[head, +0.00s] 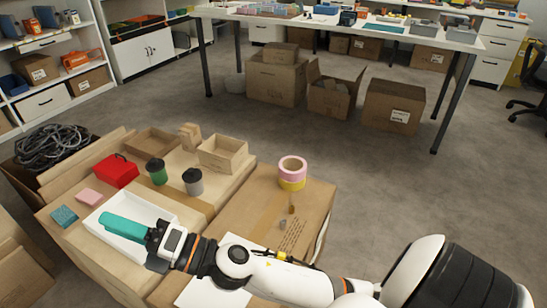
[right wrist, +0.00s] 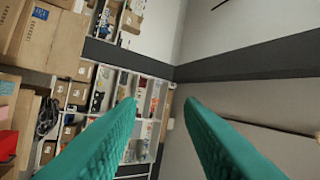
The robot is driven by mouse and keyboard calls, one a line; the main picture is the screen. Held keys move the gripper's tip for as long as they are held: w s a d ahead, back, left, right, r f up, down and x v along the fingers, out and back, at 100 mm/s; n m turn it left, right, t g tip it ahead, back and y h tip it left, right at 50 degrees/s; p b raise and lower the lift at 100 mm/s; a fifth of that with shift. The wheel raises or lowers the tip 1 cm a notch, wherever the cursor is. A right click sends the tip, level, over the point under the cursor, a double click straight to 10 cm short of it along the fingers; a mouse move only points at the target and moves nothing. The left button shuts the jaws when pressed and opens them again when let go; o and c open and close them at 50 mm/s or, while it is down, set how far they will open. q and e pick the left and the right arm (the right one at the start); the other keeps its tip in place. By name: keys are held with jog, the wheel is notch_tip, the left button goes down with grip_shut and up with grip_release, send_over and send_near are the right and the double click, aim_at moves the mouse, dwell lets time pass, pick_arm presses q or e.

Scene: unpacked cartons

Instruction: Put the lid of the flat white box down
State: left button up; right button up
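The flat white box (head: 165,212) lies open on the cartons at the lower left of the head view, its low rim showing. My right gripper (head: 125,226) reaches across it from the right, its teal fingers covering part of its inside. In the right wrist view the two fingers (right wrist: 160,125) are spread wide with nothing between them. A flat white piece (head: 205,293), which looks like the lid, lies on the carton nearest me. My right arm hides much of it. My left gripper is not in view.
Around the white box are a blue sponge (head: 64,216), a pink block (head: 89,196), a red box (head: 115,171), a green jar (head: 157,172) and a grey jar (head: 193,182). Tape rolls (head: 292,172) stand on the right carton (head: 255,215). Grey floor is free beyond.

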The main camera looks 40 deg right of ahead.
jog(key=s+d+f+m+g+h, duration=0.35)
jog(key=d+f+m+h, duration=1.15)
jog(key=m, duration=0.7)
jog(key=s+f+m+g, duration=0.2)
jog(key=s+f+g, duration=0.3)
jog(key=s, duration=0.3)
jog(key=s+f+m+g+y, duration=0.1)
jog(key=s+f+m+g, duration=0.2)
jog(key=s+f+g, duration=0.2)
jog(key=s+f, duration=0.1)
jog(key=s, duration=0.2)
jog(key=shift+s+a+f+m, duration=0.25)
jog(key=shift+s+f+m, duration=0.05)
jog(key=shift+s+f, duration=0.1)
